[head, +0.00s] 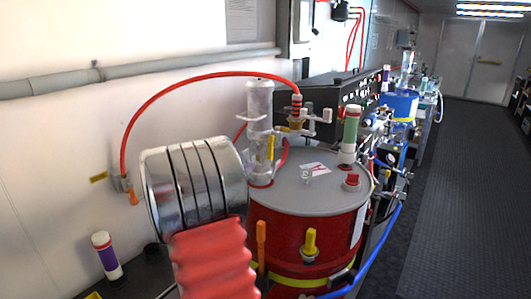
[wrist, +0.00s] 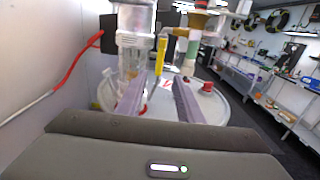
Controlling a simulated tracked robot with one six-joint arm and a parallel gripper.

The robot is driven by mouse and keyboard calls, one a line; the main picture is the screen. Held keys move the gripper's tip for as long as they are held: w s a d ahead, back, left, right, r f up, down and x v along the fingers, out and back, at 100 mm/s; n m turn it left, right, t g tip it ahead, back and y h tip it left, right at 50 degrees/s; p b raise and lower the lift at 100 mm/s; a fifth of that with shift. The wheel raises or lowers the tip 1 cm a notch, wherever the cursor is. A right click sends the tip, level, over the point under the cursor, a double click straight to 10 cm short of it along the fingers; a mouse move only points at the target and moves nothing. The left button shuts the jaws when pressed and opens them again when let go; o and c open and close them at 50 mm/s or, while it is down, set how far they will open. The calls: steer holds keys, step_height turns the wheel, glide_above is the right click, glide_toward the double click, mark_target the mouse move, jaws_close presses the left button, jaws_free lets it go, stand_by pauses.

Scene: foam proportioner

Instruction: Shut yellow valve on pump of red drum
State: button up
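The red drum (head: 285,235) stands in the middle of the head view with a grey lid. A clear upright pump (head: 260,120) rises from its lid, and it also shows in the wrist view (wrist: 133,45). The yellow valve (head: 270,147) is a narrow upright handle at the pump's right side. In the wrist view the yellow valve (wrist: 161,55) stands upright beyond my gripper (wrist: 159,80), in line with the gap between the fingers. The fingers are apart with nothing visibly held. Whether they touch the valve I cannot tell. I cannot make out the fingers in the head view.
A red hose (head: 190,78) arches from the wall to the drum top. A green-and-white cylinder (head: 350,130) and a red cap (head: 352,181) are on the lid's right. Another yellow handle (head: 310,242) is low on the drum's front. The aisle (head: 465,180) at right is clear.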

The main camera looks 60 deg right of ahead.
mark_target(269, 149)
steer(key=d, duration=0.4)
steer(key=s+d, duration=0.1)
steer(key=d, duration=0.4)
steer(key=s+d, duration=0.1)
steer(key=d, duration=0.3)
steer(key=shift+s+d, duration=0.15)
steer(key=shift+d, duration=0.2)
steer(key=shift+c, duration=0.6)
jaws_close()
